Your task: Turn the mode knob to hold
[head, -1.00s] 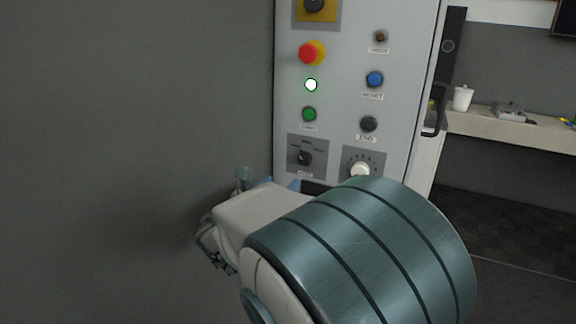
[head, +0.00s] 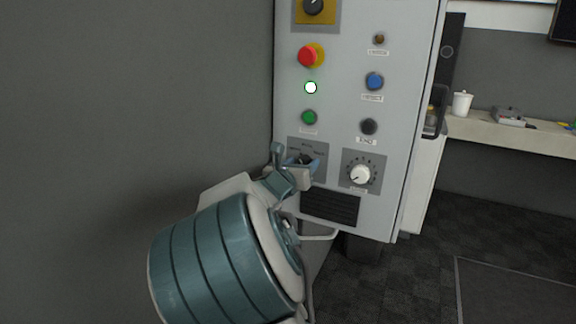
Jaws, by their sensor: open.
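The mode knob (head: 306,157) appears to be the small black rotary knob on a grey plate (head: 321,147) at the lower left of the control cabinet's face. My gripper is in front of it and hides most of the knob, so its pointer cannot be read. My gripper (head: 298,165) is open, with bluish fingertips at the knob's plate. One finger shows left of the knob and the other at its lower right. I cannot tell whether they touch it.
The grey cabinet (head: 345,118) has a red emergency button (head: 310,55), a lit white lamp (head: 310,87), coloured buttons and a white dial (head: 360,174) right of the knob. A dark wall (head: 130,110) is at left. A shelf (head: 530,137) and open floor are at right.

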